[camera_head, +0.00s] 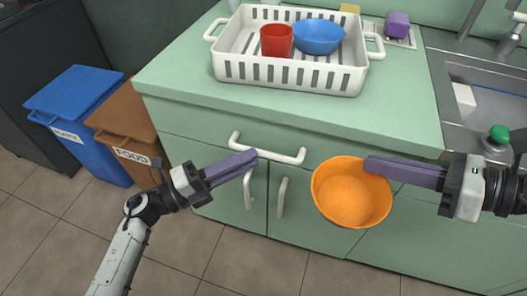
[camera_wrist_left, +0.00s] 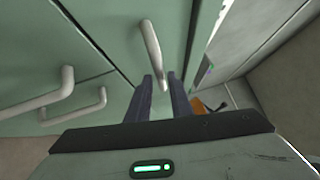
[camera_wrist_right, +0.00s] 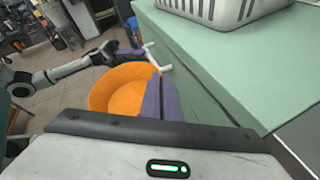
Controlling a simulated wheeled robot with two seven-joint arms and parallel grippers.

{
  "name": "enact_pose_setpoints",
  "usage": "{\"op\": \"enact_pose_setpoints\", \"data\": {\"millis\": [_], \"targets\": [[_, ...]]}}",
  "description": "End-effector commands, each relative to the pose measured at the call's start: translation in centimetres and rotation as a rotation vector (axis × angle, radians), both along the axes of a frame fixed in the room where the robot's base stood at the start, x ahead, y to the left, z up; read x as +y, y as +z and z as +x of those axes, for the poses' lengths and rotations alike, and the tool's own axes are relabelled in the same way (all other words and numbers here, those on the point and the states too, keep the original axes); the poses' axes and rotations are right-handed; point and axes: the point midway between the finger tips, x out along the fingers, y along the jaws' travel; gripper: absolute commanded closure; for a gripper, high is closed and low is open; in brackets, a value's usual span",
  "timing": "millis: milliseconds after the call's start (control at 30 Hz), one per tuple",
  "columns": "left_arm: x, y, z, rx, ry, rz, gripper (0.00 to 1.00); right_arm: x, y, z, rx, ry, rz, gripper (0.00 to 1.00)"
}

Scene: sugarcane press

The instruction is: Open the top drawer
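The top drawer (camera_head: 200,152) is a wide green front under the counter and looks closed. Its white bar handle (camera_head: 268,152) runs horizontally; it also shows in the left wrist view (camera_wrist_left: 151,45). My left gripper (camera_head: 254,155) is at the handle's left part, its purple fingers pointing at the drawer front. In the left wrist view its fingers (camera_wrist_left: 162,82) are apart, with the handle's near end between or just ahead of their tips; contact is unclear. My right gripper (camera_head: 368,165) is shut on the rim of an orange bowl (camera_head: 350,195), held in front of the cabinet.
Two white door handles (camera_head: 281,197) sit below the drawer. On the counter (camera_head: 190,85) stands a white basket (camera_head: 290,78) with a red cup and a blue bowl. Blue (camera_head: 75,110) and brown (camera_head: 125,125) bins stand left. The orange bowl hangs close to the drawer handle's right end.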

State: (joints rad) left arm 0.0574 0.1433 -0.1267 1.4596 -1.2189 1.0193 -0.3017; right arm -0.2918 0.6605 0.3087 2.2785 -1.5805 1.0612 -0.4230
Motion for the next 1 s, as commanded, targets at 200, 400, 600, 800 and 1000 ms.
{"op": "enact_pose_setpoints", "data": {"millis": [200, 400, 600, 800, 1000], "targets": [[-3.2, 0.5, 1.6, 0.0, 0.0, -0.002, 0.8, 0.0, -0.2, 0.0, -0.001, 0.0, 0.001, 1.0], [-4.3, 0.6, 2.1, 0.001, 0.001, -0.001, 0.8, 0.0, -0.2, 0.0, -0.001, 0.0, 0.001, 1.0], [-4.3, 0.6, 2.2, 0.001, 0.001, 0.0, 0.8, 0.0, -0.2, 0.0, -0.001, 0.0, 0.001, 1.0], [-4.3, 0.6, 2.2, 0.001, 0.001, -0.001, 1.0, 0.0, -0.2, 0.0, -0.001, 0.0, 0.001, 1.0], [-4.3, 0.6, 2.1, 0.001, 0.001, -0.001, 1.0, 0.0, -0.2, 0.0, -0.001, 0.0, 0.001, 1.0]]}}
